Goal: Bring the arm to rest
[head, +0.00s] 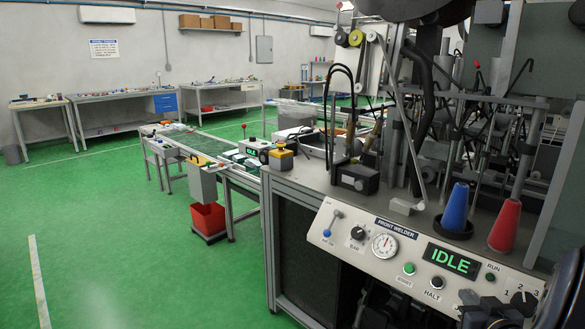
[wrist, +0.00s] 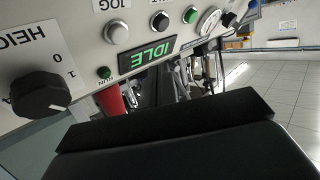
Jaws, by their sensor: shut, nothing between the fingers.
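My gripper (wrist: 168,124) shows in the wrist view as a broad black shape across the bottom. Its fingers are shut with nothing between them. It is close in front of a machine's control panel (wrist: 88,30), and I see no contact. In the head view the same panel, marked FRONT WELDER (head: 335,240), is at lower right, with a green IDLE display (head: 450,260). Dark parts of my arm show low in front of it, partly cut off by the frame's bottom edge.
A blue cone (head: 456,208) and a red cone (head: 505,225) stand on the machine's top at right. A conveyor (head: 215,146) runs to its left, with a red bin (head: 208,219) beneath. Workbenches line the back wall. The green floor (head: 130,240) at left is clear.

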